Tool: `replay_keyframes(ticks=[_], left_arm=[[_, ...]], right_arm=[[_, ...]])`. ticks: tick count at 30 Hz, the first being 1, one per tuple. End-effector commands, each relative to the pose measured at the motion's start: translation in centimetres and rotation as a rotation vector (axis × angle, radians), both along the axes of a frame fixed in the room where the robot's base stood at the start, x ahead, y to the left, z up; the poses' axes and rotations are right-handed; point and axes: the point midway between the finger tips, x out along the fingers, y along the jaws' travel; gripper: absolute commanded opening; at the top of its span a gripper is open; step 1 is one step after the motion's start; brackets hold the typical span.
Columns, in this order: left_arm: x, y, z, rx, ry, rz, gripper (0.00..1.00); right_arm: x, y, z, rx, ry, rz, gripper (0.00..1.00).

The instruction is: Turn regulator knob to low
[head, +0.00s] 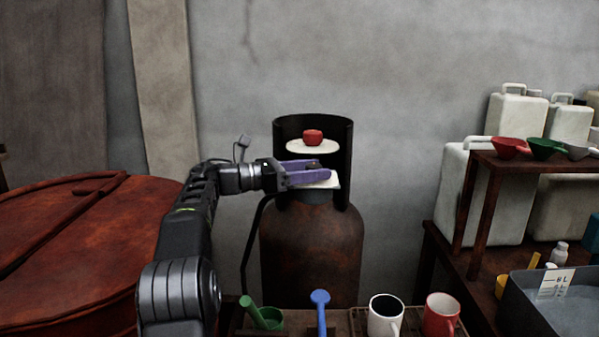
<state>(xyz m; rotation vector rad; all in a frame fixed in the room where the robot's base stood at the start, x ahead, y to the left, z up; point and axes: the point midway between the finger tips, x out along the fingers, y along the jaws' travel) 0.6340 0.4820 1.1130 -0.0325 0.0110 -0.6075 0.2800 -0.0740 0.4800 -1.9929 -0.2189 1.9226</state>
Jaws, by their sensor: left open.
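A rusty gas cylinder (311,245) stands against the wall with a black open collar (340,135) around its top. Inside the collar a red knob (313,137) sits above a round pale disc (313,147). Below it is a pale plate (331,182) with a small dark knob (313,166) over it. My left gripper (324,170) has purple fingers and reaches in from the left, below the red knob. Its fingers are open, with the dark knob between them or just behind; contact cannot be told. Any markings on the plate are too small to read. My right gripper is out of view.
A rusty drum (75,250) stands at left. In front are a green scoop (262,314), a blue tool (320,308), a dark-filled white mug (385,315) and a red mug (440,314).

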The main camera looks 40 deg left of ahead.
Motion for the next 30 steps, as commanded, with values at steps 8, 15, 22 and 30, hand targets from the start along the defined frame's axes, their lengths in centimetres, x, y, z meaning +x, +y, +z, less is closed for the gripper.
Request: replay_keyframes(ticks=[8, 15, 22, 30], left_arm=[[-1.9, 1.5, 0.0, 0.0, -0.001, 0.005, 0.59], [-4.2, 3.0, 0.1, 0.0, -0.001, 0.005, 0.59], [-5.7, 4.1, -0.1, -0.001, 0.002, 0.002, 0.59], [-6.2, 4.3, -0.1, 0.001, 0.001, 0.0, 0.59]], right_arm=[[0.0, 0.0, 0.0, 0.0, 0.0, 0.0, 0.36], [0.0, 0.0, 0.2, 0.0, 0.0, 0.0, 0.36], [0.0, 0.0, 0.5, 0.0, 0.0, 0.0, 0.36], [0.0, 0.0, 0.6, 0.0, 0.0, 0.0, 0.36]])
